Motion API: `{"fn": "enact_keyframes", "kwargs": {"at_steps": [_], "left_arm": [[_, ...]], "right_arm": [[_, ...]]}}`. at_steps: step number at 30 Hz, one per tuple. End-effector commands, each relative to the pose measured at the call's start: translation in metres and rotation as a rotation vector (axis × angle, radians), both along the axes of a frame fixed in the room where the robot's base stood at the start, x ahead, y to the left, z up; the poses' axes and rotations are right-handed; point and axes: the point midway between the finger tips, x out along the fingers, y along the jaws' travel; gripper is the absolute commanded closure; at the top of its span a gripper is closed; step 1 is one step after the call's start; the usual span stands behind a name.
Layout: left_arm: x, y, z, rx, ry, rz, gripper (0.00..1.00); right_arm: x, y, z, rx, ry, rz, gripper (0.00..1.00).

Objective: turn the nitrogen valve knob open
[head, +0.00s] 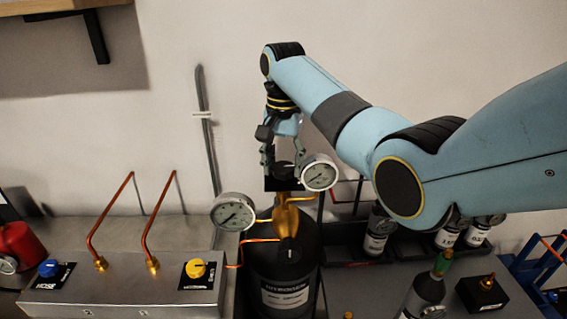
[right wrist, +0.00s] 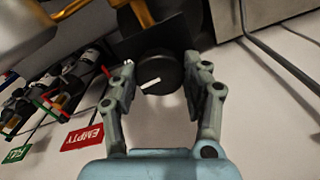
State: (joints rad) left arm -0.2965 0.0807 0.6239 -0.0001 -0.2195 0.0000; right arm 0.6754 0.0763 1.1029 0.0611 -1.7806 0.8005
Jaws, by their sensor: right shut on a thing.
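The black round valve knob (right wrist: 157,75) with a white pointer line sits in front of a dark square plate. In the head view the knob (head: 284,169) is at the top of the brass fitting (head: 286,217) on the dark cylinder (head: 268,265), whose label looks like nitrogen. My right gripper (head: 284,163) comes down on it from above. In the right wrist view my right gripper (right wrist: 158,85) is shut on the knob, one finger on each side. The pointer slants down to the left in that view. My left gripper is not in view.
Two round gauges (head: 319,173) (head: 233,212) flank the fitting closely. A grey box with a blue knob (head: 48,268), a yellow knob (head: 195,268) and copper pipes is at left. Small cylinders stand in a rack (head: 345,235) at right. A red EMPTY sign (right wrist: 82,138) shows in the wrist view.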

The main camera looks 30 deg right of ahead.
Motion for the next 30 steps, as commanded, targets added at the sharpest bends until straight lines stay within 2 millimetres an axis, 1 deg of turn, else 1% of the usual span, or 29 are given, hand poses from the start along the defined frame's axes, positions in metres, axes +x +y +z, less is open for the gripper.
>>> {"fn": "enact_keyframes", "kwargs": {"at_steps": [8, 30], "left_arm": [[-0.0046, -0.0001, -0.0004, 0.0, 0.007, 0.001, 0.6], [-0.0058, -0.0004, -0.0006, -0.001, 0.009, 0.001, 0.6]], "right_arm": [[0.0004, -0.0009, 0.0004, -0.001, -0.001, 0.21, 0.84], [0.0006, -0.0012, 0.0008, -0.002, -0.002, 0.914, 0.84]]}}
